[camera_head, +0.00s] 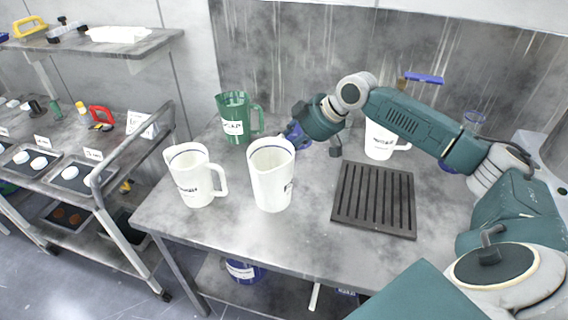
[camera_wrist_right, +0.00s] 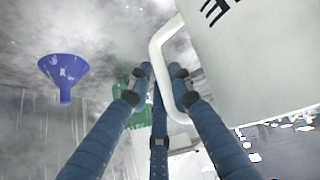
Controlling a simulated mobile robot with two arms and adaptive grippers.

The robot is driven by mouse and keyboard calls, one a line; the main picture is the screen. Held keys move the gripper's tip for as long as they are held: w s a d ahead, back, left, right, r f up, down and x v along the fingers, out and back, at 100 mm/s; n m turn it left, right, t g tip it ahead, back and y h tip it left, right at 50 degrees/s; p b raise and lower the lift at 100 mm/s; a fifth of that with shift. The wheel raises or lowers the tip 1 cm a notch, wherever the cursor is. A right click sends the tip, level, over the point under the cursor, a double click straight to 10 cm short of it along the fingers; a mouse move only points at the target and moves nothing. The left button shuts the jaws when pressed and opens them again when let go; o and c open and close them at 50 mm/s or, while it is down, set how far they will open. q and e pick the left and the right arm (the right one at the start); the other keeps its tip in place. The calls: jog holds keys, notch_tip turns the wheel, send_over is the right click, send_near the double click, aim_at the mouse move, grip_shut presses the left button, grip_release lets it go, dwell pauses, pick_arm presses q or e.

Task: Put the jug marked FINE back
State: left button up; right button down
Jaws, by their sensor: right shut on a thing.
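My right gripper (camera_head: 296,136) is shut on the handle of a white jug (camera_head: 271,176) at the middle of the bench. The right wrist view shows the fingers (camera_wrist_right: 160,85) around the white handle (camera_wrist_right: 165,60). Dark lettering, with what looks like an E, shows on the held jug (camera_wrist_right: 260,60); the full word cannot be read. I cannot tell whether the jug touches the bench. Another white jug (camera_head: 194,178) stands just left of it, and a third white jug (camera_head: 379,141) stands behind my arm. Their labels are too small to read. My left gripper is out of view.
A green jug (camera_head: 235,118) stands at the back left of the grey bench (camera_head: 300,250). A dark slotted rack (camera_head: 374,199) lies right of the held jug. A cart (camera_head: 100,185) with trays is at the left. A blue funnel (camera_wrist_right: 64,70) shows in the wrist view.

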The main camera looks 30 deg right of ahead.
notch_tip(320, 180, down, 6)
jog(key=shift+f+p, duration=0.15)
jog(key=shift+p, duration=0.35)
jog(key=shift+f, duration=0.35)
jog(key=c, duration=1.5)
grip_release()
jog(key=b+v, duration=0.2)
jog(key=v, duration=1)
jog(key=shift+a+b, duration=0.1)
jog(key=shift+b, duration=0.25)
